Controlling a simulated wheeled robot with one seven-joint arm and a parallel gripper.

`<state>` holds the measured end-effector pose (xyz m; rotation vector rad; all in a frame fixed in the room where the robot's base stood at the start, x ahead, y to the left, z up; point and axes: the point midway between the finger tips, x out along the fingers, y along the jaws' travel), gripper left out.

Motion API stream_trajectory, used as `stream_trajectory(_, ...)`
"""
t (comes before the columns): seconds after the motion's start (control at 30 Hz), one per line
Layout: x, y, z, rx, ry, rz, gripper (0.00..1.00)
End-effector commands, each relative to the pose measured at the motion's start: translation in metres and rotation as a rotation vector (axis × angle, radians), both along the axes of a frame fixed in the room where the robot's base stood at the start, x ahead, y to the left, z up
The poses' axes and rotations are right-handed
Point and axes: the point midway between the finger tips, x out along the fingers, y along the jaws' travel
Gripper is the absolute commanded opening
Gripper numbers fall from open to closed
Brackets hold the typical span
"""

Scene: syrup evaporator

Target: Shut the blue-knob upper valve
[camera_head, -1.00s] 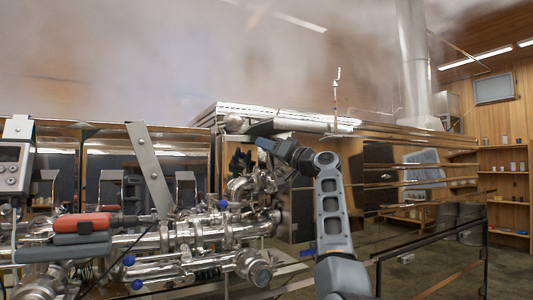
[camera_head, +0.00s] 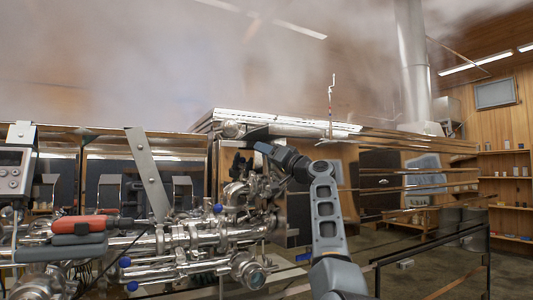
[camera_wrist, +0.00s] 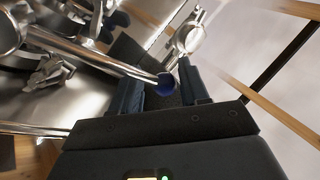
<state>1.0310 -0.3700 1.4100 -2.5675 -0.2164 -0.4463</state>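In the wrist view a blue knob (camera_wrist: 167,84) sits at the end of a bare metal lever (camera_wrist: 100,57) that comes in from the left. My gripper (camera_wrist: 163,88) is open, with one dark finger on each side of this knob and gaps showing. I cannot tell how deep the knob sits between the fingers. In the head view my gripper (camera_head: 242,162) is at the top of the steel valve cluster (camera_head: 245,195), and the knob there is hidden. Lower blue knobs show on the pipework (camera_head: 218,208), further left (camera_head: 125,261) and below that (camera_head: 132,286).
Steel pipes and fittings (camera_head: 180,240) crowd the space below and left of my gripper. The evaporator pan (camera_head: 290,122) stands behind. A dark rail (camera_head: 430,255) runs at the right. A red-handled tool (camera_head: 84,225) lies at the left. Steam hangs above.

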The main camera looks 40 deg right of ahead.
Motion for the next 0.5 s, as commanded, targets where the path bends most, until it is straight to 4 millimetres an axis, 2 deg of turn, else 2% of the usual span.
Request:
stream_trajectory(0.33,-0.002,0.000,0.002,-0.002,-0.004,-0.002,0.52)
stream_trajectory(0.5,-0.019,-0.002,-0.007,-0.003,-0.004,-0.005,0.52)
